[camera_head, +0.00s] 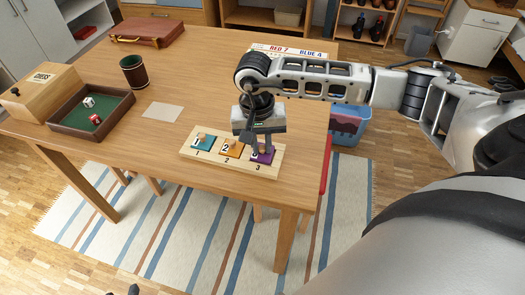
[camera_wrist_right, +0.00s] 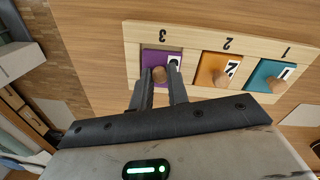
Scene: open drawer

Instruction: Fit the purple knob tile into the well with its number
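A pale wooden board (camera_head: 222,170) near the table's front edge has wells marked 1, 2 and 3. A teal tile (camera_head: 203,143) is at 1 and an orange tile (camera_head: 232,150) at 2. The purple knob tile (camera_head: 263,158) is at 3, squared with the board; whether it is fully down I cannot tell. My right gripper (camera_head: 258,150) points down over it. In the right wrist view, its fingers (camera_wrist_right: 160,80) are on both sides of the purple tile's wooden knob (camera_wrist_right: 159,74), with no clear gap. Only small dark tips, perhaps my left gripper (camera_head: 129,291), show at the bottom edge.
A dice tray (camera_head: 113,124), wooden box (camera_head: 38,92), dark cup (camera_head: 134,73), paper card (camera_head: 163,112) and brown briefcase (camera_head: 148,31) are on the table, left and behind. A sign (camera_head: 290,49) reading RED 7, BLUE 4 lies at the back. Bare tabletop surrounds the board.

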